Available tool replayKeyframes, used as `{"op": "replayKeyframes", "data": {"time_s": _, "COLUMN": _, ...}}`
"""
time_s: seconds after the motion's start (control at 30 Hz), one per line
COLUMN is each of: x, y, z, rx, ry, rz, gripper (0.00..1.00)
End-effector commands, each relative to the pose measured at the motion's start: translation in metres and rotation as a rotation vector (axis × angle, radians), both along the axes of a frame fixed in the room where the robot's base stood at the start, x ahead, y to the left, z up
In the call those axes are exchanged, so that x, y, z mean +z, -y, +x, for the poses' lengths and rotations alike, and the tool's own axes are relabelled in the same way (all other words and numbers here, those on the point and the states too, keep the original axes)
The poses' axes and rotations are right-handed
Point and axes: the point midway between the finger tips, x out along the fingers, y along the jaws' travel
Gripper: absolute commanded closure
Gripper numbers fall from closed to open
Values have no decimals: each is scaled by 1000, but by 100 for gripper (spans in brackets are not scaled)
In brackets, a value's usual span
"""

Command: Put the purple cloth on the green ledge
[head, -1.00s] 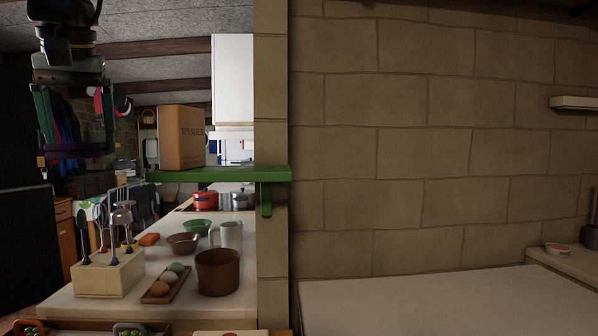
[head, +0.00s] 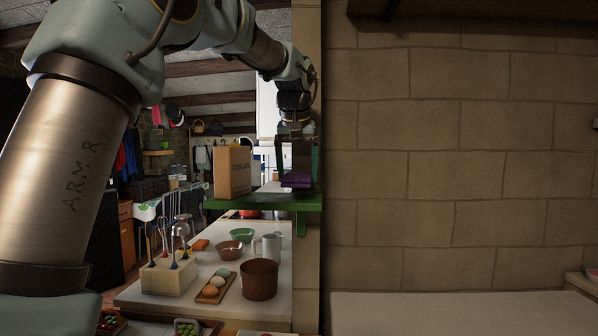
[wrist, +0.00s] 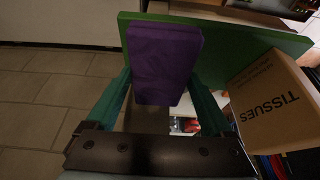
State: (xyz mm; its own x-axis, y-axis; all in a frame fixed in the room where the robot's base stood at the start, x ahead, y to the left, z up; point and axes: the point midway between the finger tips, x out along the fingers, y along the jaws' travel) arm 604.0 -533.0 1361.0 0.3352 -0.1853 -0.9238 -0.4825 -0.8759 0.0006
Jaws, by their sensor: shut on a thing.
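The purple cloth (head: 297,181) is a folded block held between the fingers of my gripper (head: 298,170). In the wrist view the cloth (wrist: 163,60) sits between my two teal fingers, and its far part overlaps the green ledge (wrist: 235,50). In the head view the green ledge (head: 255,203) is a narrow shelf beside the stone wall, with a bracket under its right end. The cloth is at the ledge's right part, just above its top. I cannot tell whether it touches.
A cardboard tissues box (head: 233,172) stands on the ledge, left of the cloth; it also shows in the wrist view (wrist: 275,105). The stone wall (head: 450,170) is close on the right. Below is a counter with a brown pot (head: 259,280), bowls and a utensil block (head: 169,277).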

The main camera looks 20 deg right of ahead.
Motion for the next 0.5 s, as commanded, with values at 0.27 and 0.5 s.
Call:
{"op": "replayKeyframes", "data": {"time_s": 0.27, "x": 2, "y": 13, "z": 24, "rx": -1, "ry": 0, "rz": 2, "gripper": 58}}
{"op": "replayKeyframes", "data": {"time_s": 0.5, "x": -31, "y": 12, "z": 23, "rx": -1, "ry": -1, "rz": 2, "gripper": 66}}
